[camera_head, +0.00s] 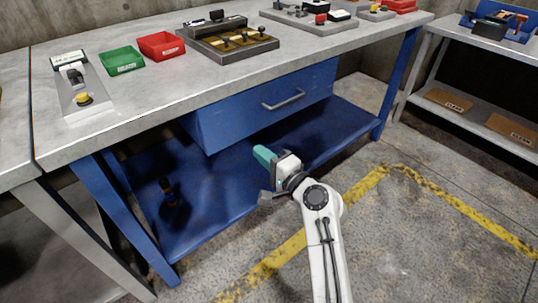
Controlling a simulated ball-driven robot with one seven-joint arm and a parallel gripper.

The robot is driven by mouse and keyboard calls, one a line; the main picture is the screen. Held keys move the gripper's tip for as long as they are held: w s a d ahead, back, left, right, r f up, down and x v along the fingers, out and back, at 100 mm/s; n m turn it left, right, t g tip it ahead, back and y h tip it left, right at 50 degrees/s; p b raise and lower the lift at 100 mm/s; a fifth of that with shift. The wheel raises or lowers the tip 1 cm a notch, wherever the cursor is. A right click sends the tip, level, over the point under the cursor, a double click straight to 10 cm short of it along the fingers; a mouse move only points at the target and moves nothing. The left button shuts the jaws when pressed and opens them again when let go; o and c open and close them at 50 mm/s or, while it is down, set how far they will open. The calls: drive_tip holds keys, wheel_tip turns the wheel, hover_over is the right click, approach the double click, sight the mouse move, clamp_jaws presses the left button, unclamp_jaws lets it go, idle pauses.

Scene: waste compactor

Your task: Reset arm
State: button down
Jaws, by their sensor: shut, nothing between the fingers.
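My arm reaches up from the bottom of the picture, in front of a blue workbench with a grey top (135,105). My gripper (264,156) is at the arm's end, below the bench's blue drawer (262,112) and in front of the blue lower shelf (215,205). Its teal fingers are shut and empty, pointing up and to the left. It appears apart from the drawer and its handle.
On the benchtop are a green bin (122,61), a red bin (161,46), a panel with a yellow button (83,99) and a fixture block (230,40). A side shelf (490,47) stands at right. Floor with yellow tape (330,205) is clear.

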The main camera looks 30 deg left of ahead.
drive_tip(key=s+d+f+n+h, duration=0.25)
drive_tip(key=d+f, duration=0.45)
drive_tip(key=d, duration=0.5)
drive_tip(key=s+d+f+n+h, duration=0.1)
drive_tip(key=s+d+f+h, duration=0.3)
drive_tip(key=d+f, duration=0.5)
drive_tip(key=s+d+f+g+h, duration=0.15)
drive_tip(key=s+d+h, duration=0.25)
drive_tip(key=s+d, duration=0.6)
drive_tip(key=s+d+f+g+h, duration=0.1)
drive_tip(key=s+d+f+h, duration=0.35)
drive_tip(key=d, duration=0.95)
drive_tip(key=s+d+r+g+h+p, duration=0.1)
drive_tip(key=s+d+r, duration=0.1)
drive_tip(key=s+d, duration=0.4)
drive_tip(key=s+d+r+g+h+p, duration=0.1)
drive_tip(key=s+d+r+g, duration=0.2)
drive_tip(key=s, duration=0.5)
wheel_tip(320, 180, up, 20)
drive_tip(key=d+t+p, duration=0.1)
drive_tip(key=p, duration=1.8)
drive_tip(key=shift+f+p, duration=0.15)
drive_tip(key=shift+p, duration=0.25)
drive_tip(key=shift+w+a, duration=0.1)
